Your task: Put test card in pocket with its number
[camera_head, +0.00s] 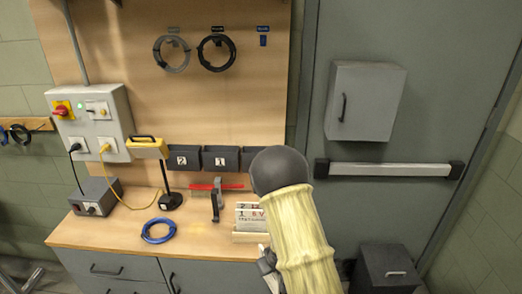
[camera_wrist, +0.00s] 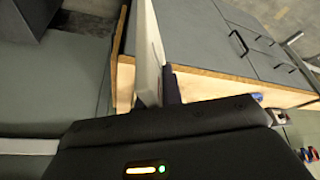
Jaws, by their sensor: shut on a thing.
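A pale flat card (camera_wrist: 147,45) is seen nearly edge-on in the wrist view, standing up from between my jaws. My gripper (camera_wrist: 162,92) is shut on it; one dark finger shows beside the card. In the head view my forearm hides most of the gripper, at the front edge of the bench. White printed cards (camera_head: 250,216) show just left of my arm there; I cannot tell whether one of them is the held card. On the back board are dark pockets marked 2 (camera_head: 183,159) and 1 (camera_head: 221,160). Another pocket (camera_head: 251,154) is partly hidden by my arm.
A pale wooden rack (camera_head: 248,238) sits at the bench front. A red-and-grey clamp-like tool (camera_head: 217,190), a yellow-topped stand (camera_head: 150,150), a blue cable coil (camera_head: 159,231) and a grey box (camera_head: 97,196) are on the bench. A grey door with a push bar (camera_head: 390,170) stands to the right.

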